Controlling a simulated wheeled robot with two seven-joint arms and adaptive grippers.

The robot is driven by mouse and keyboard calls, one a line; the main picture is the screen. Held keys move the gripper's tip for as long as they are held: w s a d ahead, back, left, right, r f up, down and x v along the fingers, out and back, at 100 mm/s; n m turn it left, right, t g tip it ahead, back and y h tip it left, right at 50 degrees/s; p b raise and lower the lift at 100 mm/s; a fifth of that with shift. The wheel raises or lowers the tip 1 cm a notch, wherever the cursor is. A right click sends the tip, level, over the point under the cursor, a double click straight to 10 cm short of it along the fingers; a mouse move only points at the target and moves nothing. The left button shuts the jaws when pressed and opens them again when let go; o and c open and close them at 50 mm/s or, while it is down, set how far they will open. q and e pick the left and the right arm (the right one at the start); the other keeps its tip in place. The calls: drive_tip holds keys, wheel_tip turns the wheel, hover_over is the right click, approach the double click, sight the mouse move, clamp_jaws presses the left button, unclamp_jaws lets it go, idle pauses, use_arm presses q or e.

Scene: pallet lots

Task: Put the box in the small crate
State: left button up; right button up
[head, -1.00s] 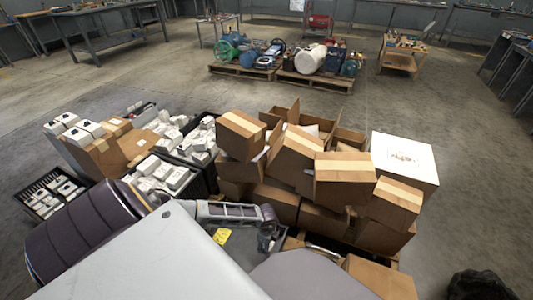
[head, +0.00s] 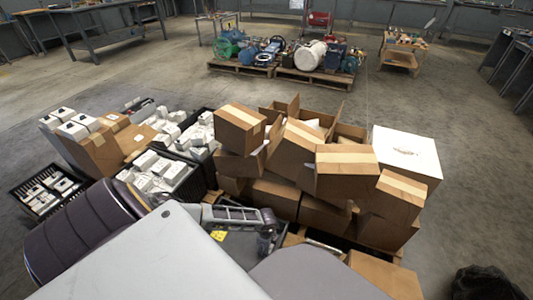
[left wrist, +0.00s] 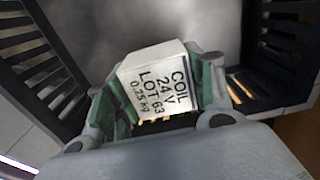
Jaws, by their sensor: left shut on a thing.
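My left gripper (head: 266,243) points down over a dark crate-like area with a yellow label, low in the middle of the head view. In the left wrist view the gripper (left wrist: 158,88) is shut on a small white box (left wrist: 154,72) printed "COIL 24 V LOT 63". Its green finger pads press on two opposite sides. Black slatted crate walls (left wrist: 282,50) stand left and right of the box, with a grey surface between them. I cannot tell how high the box is above that surface. My right gripper is not in view.
Black crates with white boxes (head: 165,172) stand left of the gripper. Brown cartons (head: 346,172) are piled to the right, beside a large white carton (head: 405,158). A slatted crate of white boxes (head: 30,200) is at far left. Open floor lies behind.

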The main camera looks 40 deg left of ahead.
use_arm(q)
drive_tip(key=shift+f+b, duration=1.15)
drive_tip(key=shift+f, duration=0.75)
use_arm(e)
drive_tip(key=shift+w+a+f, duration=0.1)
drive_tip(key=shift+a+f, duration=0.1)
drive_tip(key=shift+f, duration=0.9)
use_arm(q)
drive_tip(key=shift+f, duration=0.1)
drive_tip(key=o, duration=1.3)
drive_tip(key=shift+r+p, duration=1.7)
drive_tip(key=shift+r, duration=1.55)
wheel_tip(320, 180, up, 4)
drive_tip(key=shift+f+p, duration=0.2)
drive_tip(key=shift+p, duration=1)
drive_tip(key=shift+r+p, duration=0.5)
drive_tip(key=shift+r, duration=0.55)
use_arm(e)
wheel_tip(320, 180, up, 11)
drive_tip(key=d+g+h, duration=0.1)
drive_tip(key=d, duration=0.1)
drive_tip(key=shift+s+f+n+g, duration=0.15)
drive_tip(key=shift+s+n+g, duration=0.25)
